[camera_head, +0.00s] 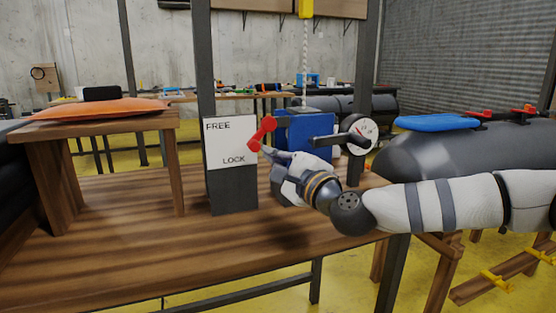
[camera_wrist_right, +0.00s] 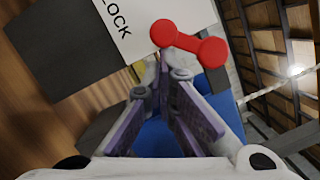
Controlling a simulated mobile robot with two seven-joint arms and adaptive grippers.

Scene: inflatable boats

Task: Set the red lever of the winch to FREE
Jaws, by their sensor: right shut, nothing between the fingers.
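The red lever (camera_head: 262,133) sits at the left side of the blue winch (camera_head: 300,135), beside a white board (camera_head: 230,143) marked FREE at the top and LOCK at the bottom. The lever slants, its lower-left end a little above the height of the word LOCK. My right gripper (camera_head: 266,151) is just below and right of that end, shut with nothing held. In the right wrist view the lever (camera_wrist_right: 190,45) lies just beyond the closed fingertips (camera_wrist_right: 164,68); whether they touch it I cannot tell. My left gripper is out of view.
An orange cushion (camera_head: 100,108) lies on a stand at left. A grey boat tube (camera_head: 470,150) is at right. The table front is clear.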

